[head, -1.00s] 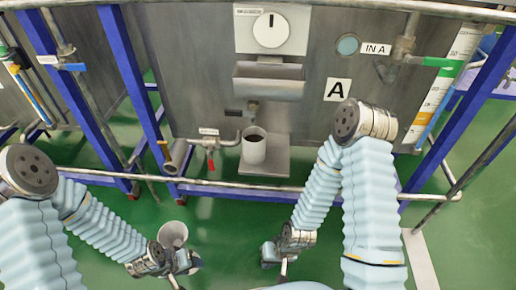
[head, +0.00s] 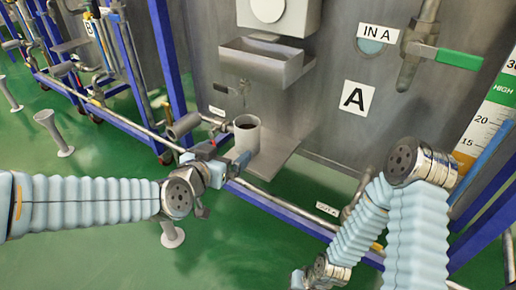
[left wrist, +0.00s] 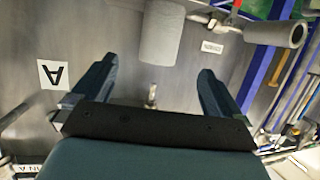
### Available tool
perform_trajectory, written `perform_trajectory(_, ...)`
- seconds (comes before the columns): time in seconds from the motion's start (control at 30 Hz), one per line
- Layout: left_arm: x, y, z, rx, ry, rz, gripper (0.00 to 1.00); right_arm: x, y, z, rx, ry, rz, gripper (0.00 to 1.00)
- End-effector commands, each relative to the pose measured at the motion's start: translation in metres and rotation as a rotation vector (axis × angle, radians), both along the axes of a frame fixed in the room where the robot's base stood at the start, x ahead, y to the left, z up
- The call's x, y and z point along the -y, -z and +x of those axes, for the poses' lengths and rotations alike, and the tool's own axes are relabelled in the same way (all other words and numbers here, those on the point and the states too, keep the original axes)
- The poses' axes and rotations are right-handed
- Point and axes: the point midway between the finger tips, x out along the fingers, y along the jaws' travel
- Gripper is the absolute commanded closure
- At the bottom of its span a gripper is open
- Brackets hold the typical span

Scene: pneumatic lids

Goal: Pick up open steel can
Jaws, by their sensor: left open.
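The open steel can (head: 246,138) is a grey cylinder with a dark inside, upright at the edge of a metal plate in the head view. My left gripper (head: 232,168) is just left of and below it, with its fingers pointing toward it. In the left wrist view the can (left wrist: 162,36) shows beyond the open fingers of my left gripper (left wrist: 157,68), roughly in line with the gap, with nothing between them. Whether a finger touches the can, I cannot tell. My right gripper (head: 322,274) is low at the bottom edge of the head view, partly cut off and far from the can.
The metal plate (head: 272,160) juts from the steel tank wall below a hopper (head: 266,62). A pipe end (head: 184,126) and valve pipes lie left of the can. A blue-framed rail (head: 285,210) runs in front. Sign A (head: 356,98) is on the wall.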

Motion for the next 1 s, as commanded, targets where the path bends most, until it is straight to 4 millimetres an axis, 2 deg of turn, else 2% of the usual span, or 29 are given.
perform_trajectory(0.13,0.007,0.001,0.012,0.013,0.003,0.000,0.00,0.000,0.004,0.000,0.001,0.000,0.000,1.00)
perform_trajectory(0.4,0.029,0.017,0.061,0.011,0.002,0.000,0.00,0.000,0.009,0.001,0.002,0.001,0.000,1.00)
perform_trajectory(0.63,0.037,0.020,0.079,0.012,0.001,0.000,0.00,0.000,0.010,0.001,0.003,0.001,0.000,1.00)
perform_trajectory(0.83,0.047,0.019,0.110,0.012,0.001,0.000,0.00,0.000,0.012,0.001,0.002,0.002,0.000,1.00)
perform_trajectory(1.0,0.054,0.024,0.124,0.012,0.001,0.000,0.00,0.000,0.013,0.001,0.003,0.002,-0.001,1.00)
